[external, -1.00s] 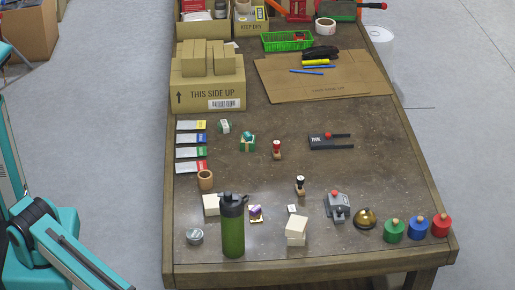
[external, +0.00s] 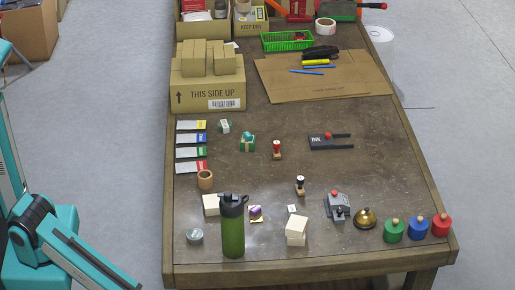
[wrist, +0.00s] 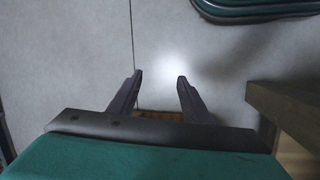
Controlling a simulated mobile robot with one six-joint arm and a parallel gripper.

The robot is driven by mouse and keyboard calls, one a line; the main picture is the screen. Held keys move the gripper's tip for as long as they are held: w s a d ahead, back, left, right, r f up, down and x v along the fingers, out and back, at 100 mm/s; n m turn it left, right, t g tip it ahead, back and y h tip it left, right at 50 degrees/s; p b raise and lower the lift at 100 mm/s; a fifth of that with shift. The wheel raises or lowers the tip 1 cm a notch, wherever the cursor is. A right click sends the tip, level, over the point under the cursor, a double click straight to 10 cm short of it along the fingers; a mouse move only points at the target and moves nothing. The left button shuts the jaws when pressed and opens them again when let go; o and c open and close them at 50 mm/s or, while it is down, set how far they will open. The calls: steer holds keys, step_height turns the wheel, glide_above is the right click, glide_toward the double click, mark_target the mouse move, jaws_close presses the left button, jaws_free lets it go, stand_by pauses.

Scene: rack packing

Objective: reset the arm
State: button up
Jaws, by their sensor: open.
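My arm, teal and black, shows at the left edge of the external view, beside the table (external: 330,262). Its end runs out of the bottom of that view, so the gripper does not show there. In the wrist view my gripper (wrist: 158,85) is open. Its two dark fingers stand apart with nothing between them. They point over grey floor (wrist: 160,40), with a wooden edge of what looks like the table (wrist: 285,110) to their right.
Near the table's front stand a green bottle (external: 232,230), white blocks (external: 297,230), a bell (external: 365,218) and coloured knobbed cylinders (external: 418,227). Boxes (external: 208,85) and a green basket (external: 288,41) stand farther back.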

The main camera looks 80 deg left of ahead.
steer(key=s+a+n+g+y, duration=0.1)
steer(key=s+a, duration=0.6)
steer(key=a, duration=0.6)
steer(key=s+a+n+g+y, duration=0.1)
steer(key=s+a, duration=0.6)
steer(key=a, duration=0.6)
steer(key=shift+a+f+n+y+p, duration=0.2)
steer(key=shift+f+n+y+p, duration=0.1)
steer(key=shift+y+p, duration=0.1)
